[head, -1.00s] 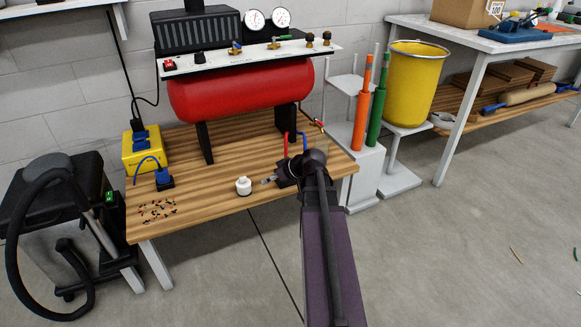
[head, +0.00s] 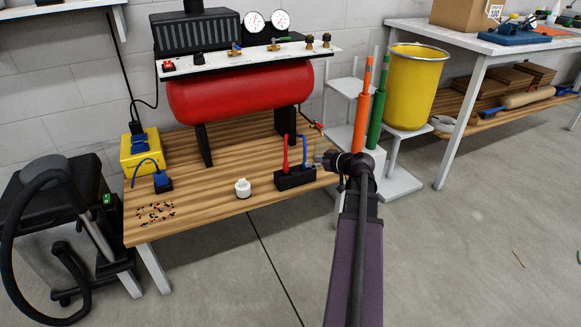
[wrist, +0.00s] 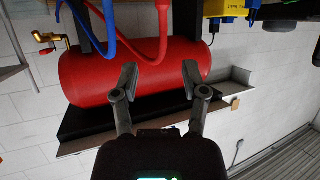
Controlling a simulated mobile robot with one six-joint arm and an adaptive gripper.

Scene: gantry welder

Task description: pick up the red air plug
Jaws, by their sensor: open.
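The red air plug (head: 286,153) stands upright in a black block (head: 296,179) near the table's front right edge. A blue plug (head: 305,151) stands beside it on the right. My gripper (head: 318,161) is just right of the block, its fingers pointing left, apart from the red plug. In the wrist view my gripper (wrist: 160,73) is open and empty between its two fingers. A red hose-like part (wrist: 163,25) and a blue one (wrist: 100,32) show beyond the fingers there, towards the top.
A red tank (head: 240,91) stands behind the block. A white jar (head: 243,188) and a blue connector (head: 162,180) on a dark base are further left. An orange cylinder (head: 362,105) and a green one (head: 377,110) stand right of the table. Bare tabletop lies left of the block.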

